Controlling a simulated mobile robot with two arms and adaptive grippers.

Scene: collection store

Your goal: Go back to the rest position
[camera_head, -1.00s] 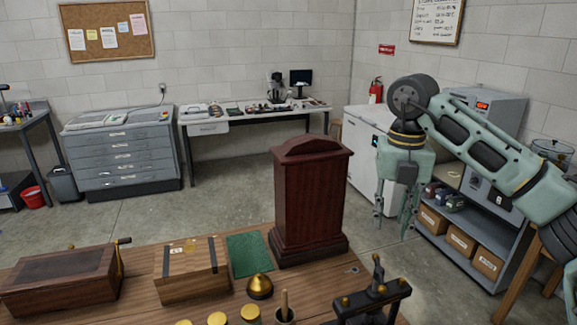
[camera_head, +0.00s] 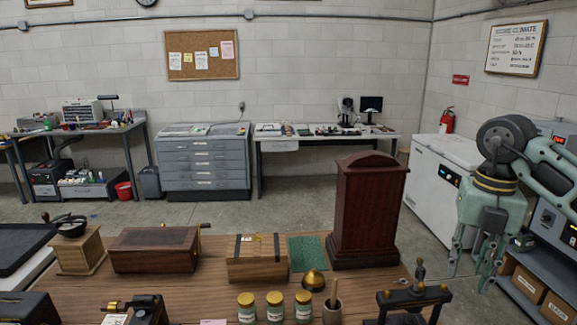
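My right gripper (camera_head: 466,250) hangs pointing down at the right of the head view, beyond the table's right edge. Its fingers are spread apart with nothing between them. It is clear of the wooden table (camera_head: 215,295) and of the dark red wooden clock-like case (camera_head: 368,210) standing on it. My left gripper does not show in the head view.
The table holds a brown box (camera_head: 155,250), a banded wooden box (camera_head: 257,259), a brass bell (camera_head: 313,280), several gold-lidded jars (camera_head: 275,306) and a black press-like device (camera_head: 413,297). A white chest freezer (camera_head: 437,185) and a grey shelf unit (camera_head: 550,262) stand at the right.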

